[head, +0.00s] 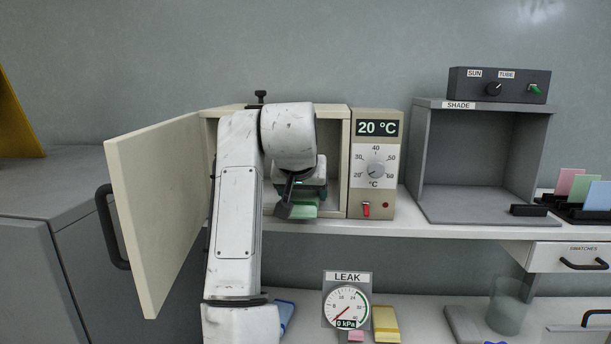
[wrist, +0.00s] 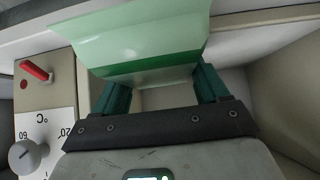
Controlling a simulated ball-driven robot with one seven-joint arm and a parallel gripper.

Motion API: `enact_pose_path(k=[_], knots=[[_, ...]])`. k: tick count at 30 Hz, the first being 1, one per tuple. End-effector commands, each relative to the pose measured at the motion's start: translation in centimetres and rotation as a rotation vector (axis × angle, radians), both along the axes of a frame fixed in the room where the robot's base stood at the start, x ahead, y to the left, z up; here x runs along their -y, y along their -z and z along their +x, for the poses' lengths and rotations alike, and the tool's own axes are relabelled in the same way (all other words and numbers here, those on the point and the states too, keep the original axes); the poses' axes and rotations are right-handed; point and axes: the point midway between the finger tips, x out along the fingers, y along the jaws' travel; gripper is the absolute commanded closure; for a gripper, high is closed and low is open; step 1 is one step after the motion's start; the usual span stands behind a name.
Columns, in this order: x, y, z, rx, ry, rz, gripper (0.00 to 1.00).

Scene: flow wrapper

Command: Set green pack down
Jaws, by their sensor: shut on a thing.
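The green pack (wrist: 140,45) is pale green with a darker green band, and it fills the top of the wrist view. My gripper (wrist: 160,82) is shut on its near edge, with a teal finger on each side. In the head view the pack (head: 304,208) shows as a small green patch under my gripper (head: 300,193), inside the open cream cabinet (head: 346,160). My arm hides much of the cabinet's inside. I cannot tell whether the pack touches the cabinet floor.
The cabinet door (head: 155,210) stands open to the left. A control panel (head: 376,165) reading 20 °C adjoins the cabinet on the right, with a red switch (head: 366,209). The grey SHADE box (head: 480,165) is empty. A LEAK gauge (head: 347,303) and yellow block (head: 386,324) sit below.

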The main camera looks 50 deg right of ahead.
Motion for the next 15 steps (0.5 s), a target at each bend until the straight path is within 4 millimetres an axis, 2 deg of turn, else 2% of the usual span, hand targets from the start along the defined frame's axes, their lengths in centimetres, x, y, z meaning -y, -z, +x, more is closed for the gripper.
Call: enact_pose_path(k=[3, 11, 15], knots=[[1.9, -0.3, 1.4, -0.001, -0.001, 0.0, 0.61], [3.6, -0.1, 2.7, -0.001, 0.001, 0.0, 0.61], [5.3, -0.3, 4.1, -0.001, -0.001, 0.0, 0.61]])
